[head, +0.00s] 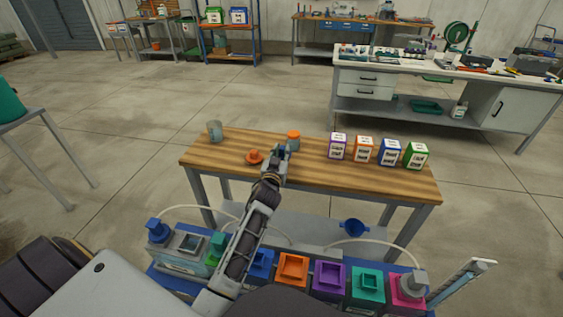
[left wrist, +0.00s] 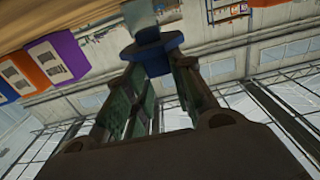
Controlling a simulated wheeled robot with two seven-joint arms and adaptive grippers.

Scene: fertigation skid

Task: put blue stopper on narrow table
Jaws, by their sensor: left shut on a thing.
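The blue stopper (head: 281,148) is between the fingertips of my left gripper (head: 279,153), over the wooden top of the narrow table (head: 320,176). In the left wrist view the blue stopper (left wrist: 153,53) sits between the two fingers of my left gripper (left wrist: 155,68), which is shut on it. The table top (left wrist: 25,28) crosses the upper left corner of that view. I cannot tell whether the stopper touches the table. My right gripper is not in view.
On the narrow table stand a grey jar (head: 215,131), an orange stopper (head: 254,157), an orange-capped jar (head: 293,140) close beyond my gripper, and several labelled boxes (head: 363,150) at the right. Clear wood lies in front. The skid's coloured blocks (head: 329,276) are nearer me.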

